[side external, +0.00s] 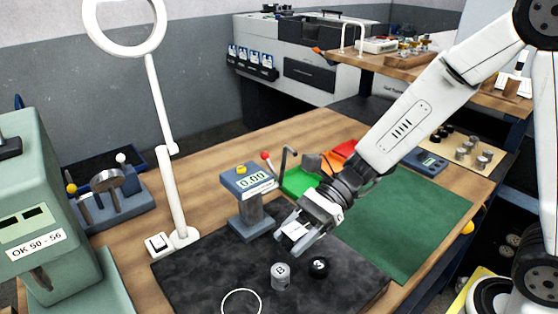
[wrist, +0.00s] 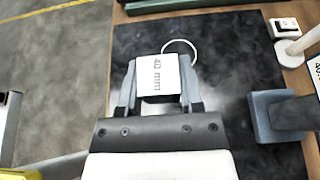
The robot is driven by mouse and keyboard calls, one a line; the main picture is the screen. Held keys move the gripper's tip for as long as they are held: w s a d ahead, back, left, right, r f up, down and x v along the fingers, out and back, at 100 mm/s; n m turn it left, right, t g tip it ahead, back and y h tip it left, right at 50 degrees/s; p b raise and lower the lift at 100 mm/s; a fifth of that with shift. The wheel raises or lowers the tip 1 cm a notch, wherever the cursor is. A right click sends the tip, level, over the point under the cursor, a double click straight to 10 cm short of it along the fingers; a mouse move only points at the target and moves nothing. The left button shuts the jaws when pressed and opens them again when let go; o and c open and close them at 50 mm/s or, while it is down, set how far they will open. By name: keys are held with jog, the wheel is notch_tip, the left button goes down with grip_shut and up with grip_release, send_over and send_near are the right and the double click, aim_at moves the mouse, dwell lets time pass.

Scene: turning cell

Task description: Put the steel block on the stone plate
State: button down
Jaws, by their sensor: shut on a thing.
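The steel block (wrist: 158,75), a pale block marked "40 mm", sits between the fingers of my gripper (wrist: 158,90) in the wrist view. My gripper is shut on it. In the side view my gripper (side external: 303,234) holds the block (side external: 295,229) over the dark stone plate (side external: 190,270), near the gauge stand. The block looks raised above the plate, but the exact gap is hard to tell. The plate also shows in the wrist view (wrist: 215,45), with a thin white ring (wrist: 180,43) on it beyond the block.
On the plate stand a gauge (side external: 250,185) reading 0.00, a steel cylinder (side external: 281,276) and a black ball-like piece (side external: 319,267). The white ring (side external: 241,302) lies at the front. A green mat (side external: 420,215) is right of the plate; a lamp (side external: 165,150) stands left.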

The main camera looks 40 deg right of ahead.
aim_at(249, 268)
jog(key=w+a+f, duration=0.1)
jog(key=w+f, duration=0.1)
jog(key=w+a+f, duration=0.1)
jog(key=w+f, duration=0.1)
jog(key=w+a+f, duration=0.1)
jog(key=w+f, duration=0.1)
jog(key=w, duration=0.1)
jog(key=shift+a, duration=0.1)
jog(key=shift+w+a+f, duration=0.25)
jog(key=shift+w+f, duration=0.35)
jog(key=shift+w+a+f, duration=0.1)
jog(key=shift+w+f, duration=0.15)
jog(key=shift+f, duration=1.6)
jog(key=shift+f, duration=0.1)
jog(key=shift+c, duration=1.2)
grip_release()
